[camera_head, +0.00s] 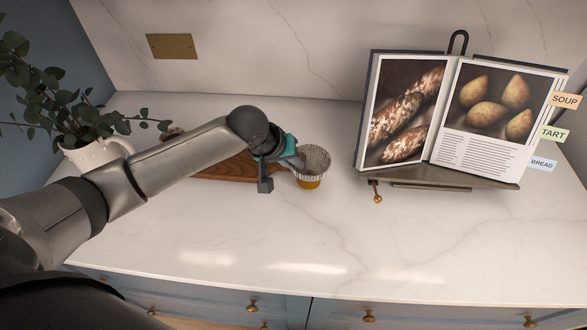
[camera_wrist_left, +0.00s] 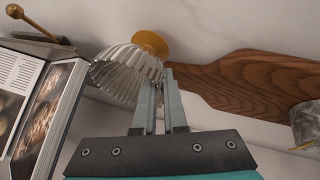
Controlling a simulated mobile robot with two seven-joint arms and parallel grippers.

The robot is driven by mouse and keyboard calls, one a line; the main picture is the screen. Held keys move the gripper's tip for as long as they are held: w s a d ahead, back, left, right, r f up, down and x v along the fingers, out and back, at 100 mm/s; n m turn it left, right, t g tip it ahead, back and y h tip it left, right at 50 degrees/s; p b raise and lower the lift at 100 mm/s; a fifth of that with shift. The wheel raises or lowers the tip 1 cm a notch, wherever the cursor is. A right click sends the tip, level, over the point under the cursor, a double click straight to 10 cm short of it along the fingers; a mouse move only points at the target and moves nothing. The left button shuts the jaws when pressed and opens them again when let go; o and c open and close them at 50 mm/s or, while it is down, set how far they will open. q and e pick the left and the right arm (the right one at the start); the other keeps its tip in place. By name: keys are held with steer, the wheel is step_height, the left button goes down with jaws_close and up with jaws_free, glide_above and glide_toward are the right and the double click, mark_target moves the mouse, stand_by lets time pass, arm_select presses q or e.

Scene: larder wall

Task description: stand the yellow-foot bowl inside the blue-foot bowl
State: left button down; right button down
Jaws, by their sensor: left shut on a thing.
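The yellow-foot bowl (camera_head: 315,158) is a pale fluted bowl with a yellow foot, near the middle of the counter in the head view. It also shows tilted in the left wrist view (camera_wrist_left: 122,75), its yellow foot at the top. My left gripper (camera_head: 292,163) is at the bowl's left side. In the left wrist view its fingers (camera_wrist_left: 162,88) are close together on the bowl's rim. I cannot tell whether the foot touches the counter. No blue foot shows in either view. My right gripper is not in view.
A wooden board (camera_head: 228,170) lies behind my left arm. A grey, mottled object (camera_wrist_left: 307,122) is partly cut off beside it. A cookbook on a stand (camera_head: 440,178) is at the right, a white jug with leaves (camera_head: 98,152) at the left. The front right counter (camera_head: 430,240) is clear.

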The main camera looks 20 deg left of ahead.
arm_select(q)
steer(key=shift+f, duration=0.95)
steer(key=shift+f, duration=0.1)
steer(key=c, duration=1)
jaws_free()
steer(key=shift+f, duration=0.1)
